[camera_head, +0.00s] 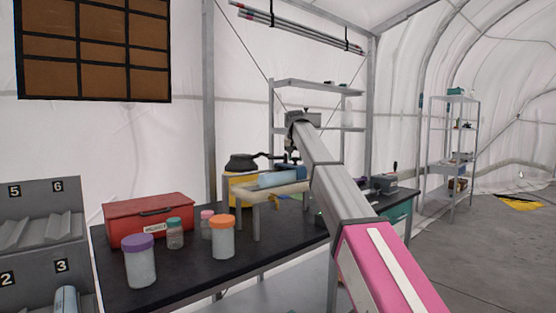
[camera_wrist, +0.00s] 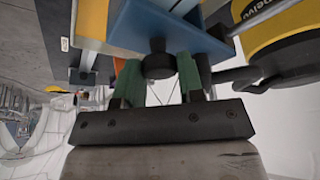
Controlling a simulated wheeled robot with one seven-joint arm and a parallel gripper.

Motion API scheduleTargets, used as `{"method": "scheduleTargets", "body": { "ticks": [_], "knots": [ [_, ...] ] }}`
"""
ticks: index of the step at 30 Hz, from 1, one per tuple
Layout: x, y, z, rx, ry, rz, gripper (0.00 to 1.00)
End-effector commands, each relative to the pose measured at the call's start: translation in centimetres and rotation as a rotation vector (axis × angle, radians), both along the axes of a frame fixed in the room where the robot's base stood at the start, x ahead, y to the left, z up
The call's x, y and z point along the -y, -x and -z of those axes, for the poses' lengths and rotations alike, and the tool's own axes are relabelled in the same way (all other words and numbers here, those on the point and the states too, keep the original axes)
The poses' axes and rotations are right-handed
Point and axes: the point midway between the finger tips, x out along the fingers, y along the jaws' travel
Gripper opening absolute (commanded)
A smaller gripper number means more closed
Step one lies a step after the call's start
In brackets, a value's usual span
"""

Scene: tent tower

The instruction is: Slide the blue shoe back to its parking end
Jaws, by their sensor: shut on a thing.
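The blue shoe (camera_wrist: 168,28) shows at the top of the wrist view, with a dark round knob (camera_wrist: 158,60) on its near face. My gripper (camera_wrist: 160,72) has its two green fingers on either side of this knob and is shut on it.
A yellow container with a black top (camera_head: 241,163) stands behind the stand. A red box (camera_head: 150,219), a purple-lidded jar (camera_head: 139,262), an orange-lidded jar (camera_head: 222,238) and two smaller jars stand on the table's left part. A numbered rack (camera_head: 40,225) is at far left.

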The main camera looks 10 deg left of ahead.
Motion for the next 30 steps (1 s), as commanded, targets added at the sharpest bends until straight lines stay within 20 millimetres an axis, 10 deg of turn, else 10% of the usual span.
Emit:
{"method": "scheduleTargets", "body": {
  "ticks": [12, 30],
  "knots": [
    [7.0, -8.4, -0.2, 0.002, 0.000, 0.001, 0.00],
    [8.6, -10.2, -0.1, 0.004, 0.002, 0.001, 0.00]
  ]
}}
